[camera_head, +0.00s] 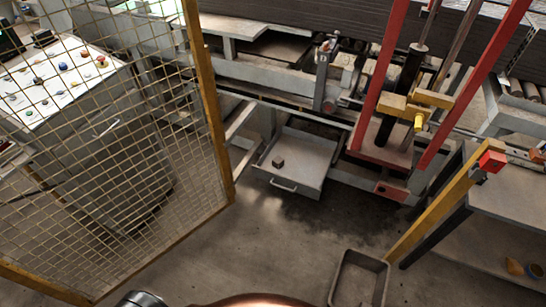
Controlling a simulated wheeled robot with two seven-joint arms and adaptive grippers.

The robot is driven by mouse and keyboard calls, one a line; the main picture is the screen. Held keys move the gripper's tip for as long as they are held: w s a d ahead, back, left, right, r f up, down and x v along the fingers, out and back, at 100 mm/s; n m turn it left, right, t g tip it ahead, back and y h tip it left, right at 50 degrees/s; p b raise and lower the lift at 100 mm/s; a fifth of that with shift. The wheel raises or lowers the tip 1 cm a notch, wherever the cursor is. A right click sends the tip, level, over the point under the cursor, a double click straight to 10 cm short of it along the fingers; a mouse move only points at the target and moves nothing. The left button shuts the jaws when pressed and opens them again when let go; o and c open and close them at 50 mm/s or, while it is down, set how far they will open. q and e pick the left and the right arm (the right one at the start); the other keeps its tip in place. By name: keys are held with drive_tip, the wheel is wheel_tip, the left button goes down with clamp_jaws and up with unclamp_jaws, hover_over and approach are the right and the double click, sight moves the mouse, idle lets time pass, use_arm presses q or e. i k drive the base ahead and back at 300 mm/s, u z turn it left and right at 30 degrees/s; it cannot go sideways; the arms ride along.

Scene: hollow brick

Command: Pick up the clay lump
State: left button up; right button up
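A small dark brown lump (278,162), which looks like the clay lump, lies in a shallow grey metal tray (307,158) with a handle at its front edge. The tray sits low under the machine, near the middle of the view. The lump is in the left part of the tray, with bare metal around it. Neither of my grippers shows in the head view.
A yellow-framed wire mesh fence (207,100) stands to the left of the tray. A red-framed press (440,110) rises to the right. An open grey bin (347,289) stands on the floor at the front. Concrete floor (270,235) lies clear before the tray.

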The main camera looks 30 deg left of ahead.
sight(278, 162)
drive_tip(key=u, duration=0.6)
drive_tip(key=i, duration=0.75)
drive_tip(key=u, duration=0.8)
